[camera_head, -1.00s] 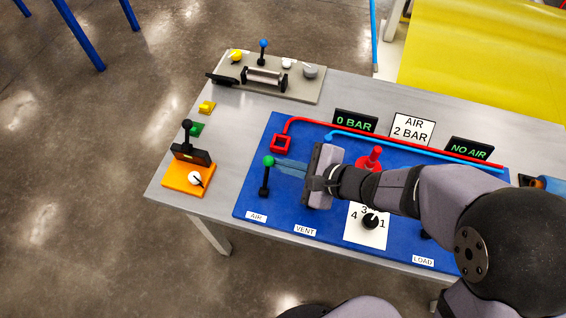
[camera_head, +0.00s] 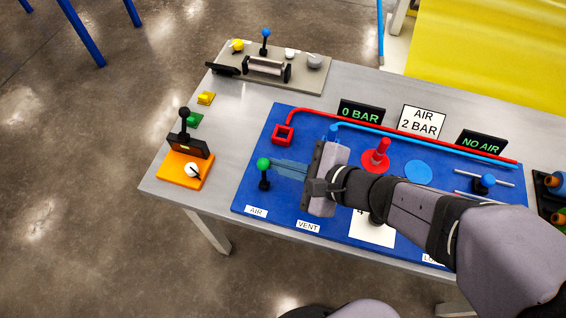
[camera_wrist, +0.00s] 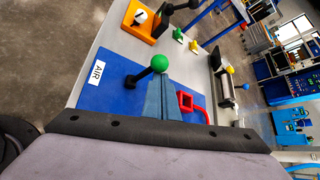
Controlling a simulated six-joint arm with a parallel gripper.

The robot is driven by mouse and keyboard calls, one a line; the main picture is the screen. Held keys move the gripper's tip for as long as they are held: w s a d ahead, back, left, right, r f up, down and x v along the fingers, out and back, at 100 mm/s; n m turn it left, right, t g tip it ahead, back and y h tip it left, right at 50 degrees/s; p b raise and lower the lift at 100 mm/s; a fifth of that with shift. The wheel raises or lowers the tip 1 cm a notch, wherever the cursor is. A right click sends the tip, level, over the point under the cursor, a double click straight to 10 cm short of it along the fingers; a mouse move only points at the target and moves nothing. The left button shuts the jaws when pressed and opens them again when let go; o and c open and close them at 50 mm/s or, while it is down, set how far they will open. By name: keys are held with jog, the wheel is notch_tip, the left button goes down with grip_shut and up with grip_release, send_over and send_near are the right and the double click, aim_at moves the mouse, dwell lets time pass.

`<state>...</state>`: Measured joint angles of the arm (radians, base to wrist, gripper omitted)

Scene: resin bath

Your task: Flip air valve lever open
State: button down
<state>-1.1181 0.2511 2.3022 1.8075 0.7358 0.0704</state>
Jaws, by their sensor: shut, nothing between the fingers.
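The air valve lever is a black stick with a green ball (camera_head: 263,163), standing on the blue panel (camera_head: 245,193) above the AIR label (camera_head: 256,211). In the wrist view the green ball (camera_wrist: 159,63) shows just beyond my fingertips, with its stick running down to a dark base at the left. My gripper (camera_head: 277,167) is shut and empty. Its bluish fingers point left, with the tips close beside the ball; I cannot tell whether they touch. The AIR 2 BAR sign (camera_head: 421,121) stands behind, and a dark display (camera_head: 480,144) reads NO AIR.
A red knob (camera_head: 376,158) and red and blue pipes lie behind my wrist. An orange base with a black lever (camera_head: 184,168) stands at the left table edge. A grey plate with a roller (camera_head: 266,68) sits at the back. My arm hides part of the panel.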

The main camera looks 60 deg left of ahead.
jog(key=shift+s+d+f+b, duration=0.15)
jog(key=shift+s+d+b, duration=0.55)
jog(key=shift+b, duration=0.4)
jog(key=shift+s+d+f+b, duration=0.15)
jog(key=shift+s+d+b, duration=0.55)
jog(key=shift+b, duration=0.35)
jog(key=shift+s+d+f+b, duration=0.45)
jog(key=shift+s+d+b, duration=0.25)
jog(key=shift+b, duration=0.35)
jog(key=shift+r, duration=0.1)
jog(key=shift+w+d+r, duration=0.1)
jog(key=shift+r, duration=0.05)
jog(key=p+v, duration=0.1)
jog(key=v, duration=0.6)
jog(key=shift+w+a+r, duration=0.25)
jog(key=shift+a, duration=0.05)
